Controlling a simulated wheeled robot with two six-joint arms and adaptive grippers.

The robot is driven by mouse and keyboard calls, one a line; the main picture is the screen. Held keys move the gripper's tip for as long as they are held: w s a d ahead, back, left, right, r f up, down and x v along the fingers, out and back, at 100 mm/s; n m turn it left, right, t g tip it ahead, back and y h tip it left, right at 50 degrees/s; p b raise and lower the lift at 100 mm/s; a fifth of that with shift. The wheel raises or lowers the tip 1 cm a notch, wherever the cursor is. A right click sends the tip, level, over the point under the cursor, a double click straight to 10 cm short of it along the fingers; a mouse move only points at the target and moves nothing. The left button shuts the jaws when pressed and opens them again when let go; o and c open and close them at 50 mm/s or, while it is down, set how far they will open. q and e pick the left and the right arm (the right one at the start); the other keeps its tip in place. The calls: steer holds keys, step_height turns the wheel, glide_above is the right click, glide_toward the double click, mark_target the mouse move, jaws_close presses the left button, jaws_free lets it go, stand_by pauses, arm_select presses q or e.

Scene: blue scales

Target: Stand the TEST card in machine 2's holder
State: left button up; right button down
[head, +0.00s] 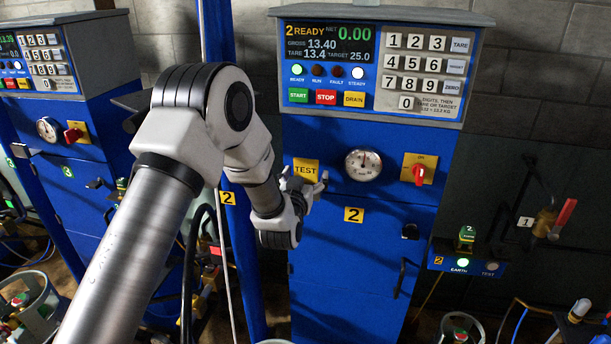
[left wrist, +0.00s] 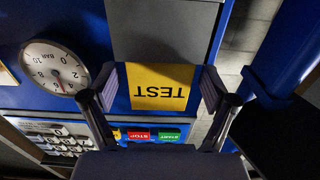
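The yellow TEST card (head: 306,169) is upright against the blue front of machine 2 (head: 345,265), left of its dial gauge. In the left wrist view the card (left wrist: 160,88) appears upside down, with a grey surface beyond it. My left gripper (head: 305,185) is at the card's lower part. In the left wrist view its fingers (left wrist: 160,92) are open, one on each side of the card, with a narrow gap at each edge. I cannot make out the holder or how the card is supported. My right gripper is not in view.
The dial gauge (head: 363,164) and a red-handled switch (head: 419,172) are right of the card. Buttons and the display panel are above it. A blue post (head: 240,270) stands close to my left arm. A small box with a lit EARTH lamp (head: 464,262) is at the right.

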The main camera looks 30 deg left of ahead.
arm_select(q)
steer(key=shift+s, duration=0.1)
steer(key=v, duration=1.1)
steer(key=shift+s+d, duration=0.15)
steer(key=shift+s, duration=0.2)
steer(key=s+d+f+m+g+h, duration=0.1)
steer(key=s+f+g, duration=0.4)
steer(key=f, duration=0.8)
steer(key=s+d+f+m+g+h, duration=0.15)
steer(key=s+f, duration=0.45)
steer(key=f, duration=0.6)
steer(key=s+d+f+g+h, duration=0.1)
steer(key=s+f+g, duration=0.4)
steer(key=s, duration=0.5)
steer(key=s+d+f+g+h, duration=0.1)
steer(key=s+f+g, duration=0.4)
steer(key=s, duration=0.6)
steer(key=shift+s+d+f+g+b, duration=0.25)
steer(key=shift+d+f+g+b, duration=0.15)
steer(key=shift+d, duration=0.35)
